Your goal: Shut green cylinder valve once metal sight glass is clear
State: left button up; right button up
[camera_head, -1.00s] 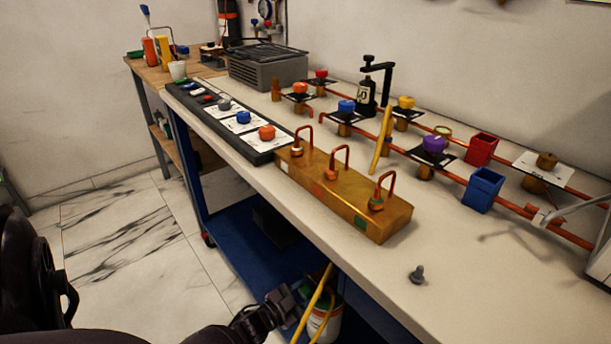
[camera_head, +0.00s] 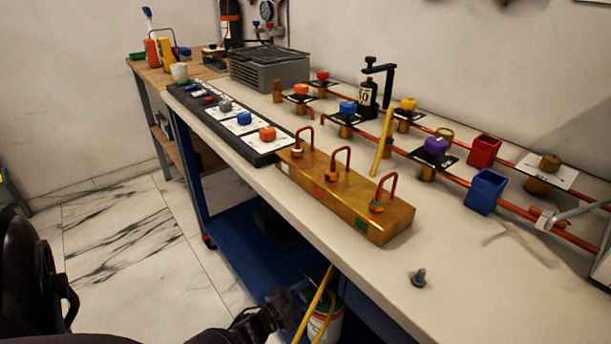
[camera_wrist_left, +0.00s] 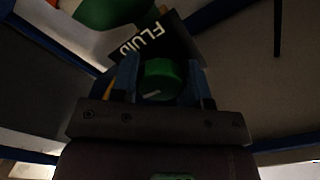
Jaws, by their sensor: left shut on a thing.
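The green cylinder valve is a round green knob (camera_wrist_left: 158,79) in the left wrist view, with a pale mark on its face. My left gripper (camera_wrist_left: 160,82) is shut on it, one blue finger on each side. A black tag reading "FLUID" lies just behind the knob. In the head view my left gripper (camera_head: 288,308) is low beside the bench, at the white cylinder (camera_head: 328,326), and hides the knob. A small round metal-rimmed fitting (camera_head: 444,133) on the back pipe may be the sight glass. It is too small to tell whether it is clear.
A yellow hose (camera_head: 317,303) rises beside the cylinder, under the bench edge. A blue shelf (camera_head: 252,258) lies below.

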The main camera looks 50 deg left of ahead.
pick_arm(q)
jog(key=shift+s+f, duration=0.1)
jog(key=o, duration=0.9)
jog(key=shift+o, duration=0.2)
jog(key=s+p, duration=0.1)
jog(key=s, duration=0.9)
jog(key=shift+s+a+p, duration=0.35)
jog(key=shift+a+p, duration=0.05)
pick_arm(e)
jog(key=shift+s+r, duration=0.15)
jog(key=shift+d, duration=0.1)
